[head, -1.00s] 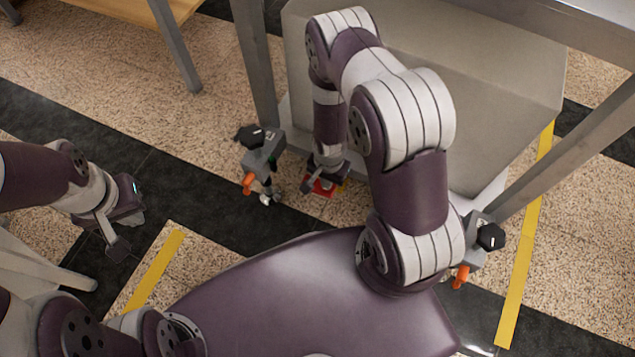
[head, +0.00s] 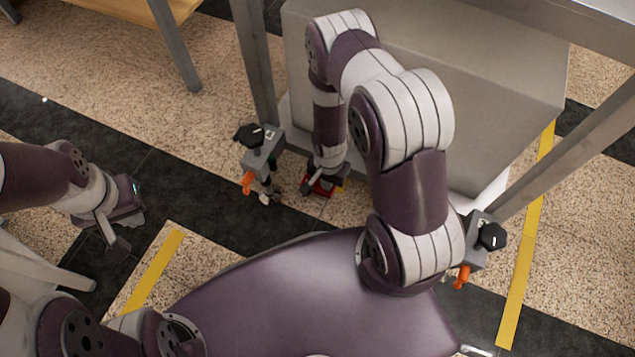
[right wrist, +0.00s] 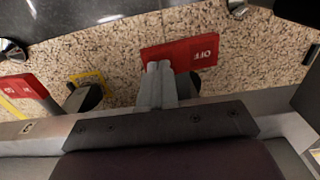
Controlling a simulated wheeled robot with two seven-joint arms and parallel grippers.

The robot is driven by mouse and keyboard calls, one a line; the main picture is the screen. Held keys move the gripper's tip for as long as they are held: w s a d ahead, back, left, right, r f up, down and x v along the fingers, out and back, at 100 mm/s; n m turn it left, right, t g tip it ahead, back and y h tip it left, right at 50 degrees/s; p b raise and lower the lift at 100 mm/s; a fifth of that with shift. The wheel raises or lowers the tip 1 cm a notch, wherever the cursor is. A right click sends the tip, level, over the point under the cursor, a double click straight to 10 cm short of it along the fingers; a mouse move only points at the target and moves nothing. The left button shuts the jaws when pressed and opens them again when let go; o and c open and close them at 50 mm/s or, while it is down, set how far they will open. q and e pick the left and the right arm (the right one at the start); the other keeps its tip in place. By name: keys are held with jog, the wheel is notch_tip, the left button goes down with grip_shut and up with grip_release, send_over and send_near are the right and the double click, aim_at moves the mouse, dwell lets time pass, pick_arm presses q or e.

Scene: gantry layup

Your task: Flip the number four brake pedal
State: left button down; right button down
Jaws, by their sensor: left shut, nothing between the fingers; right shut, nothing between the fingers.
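A red brake pedal marked OFF (right wrist: 192,53) lies under the tips of my right gripper (right wrist: 158,68) in the right wrist view. The shut fingers overlap its left part; whether they press on it I cannot tell. In the head view that red pedal (head: 323,187) shows only partly beside my right gripper (head: 308,189), low by the gantry's foot. A second red pedal (right wrist: 25,87) is at the left of the right wrist view. I cannot read a number four on either. My left gripper (head: 120,247) is shut and empty, far left of the pedals.
A grey caster unit with an orange lever (head: 262,155) stands left of my right gripper. Another (head: 478,245) is at the right. A big grey box (head: 490,90) fills the space behind my right arm. Gantry legs (head: 257,70) rise beside it.

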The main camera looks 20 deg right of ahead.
jog(key=shift+f+b, duration=0.3)
jog(key=shift+f, duration=0.25)
jog(key=shift+r, duration=0.15)
notch_tip(320, 180, up, 7)
jog(key=p, duration=0.7)
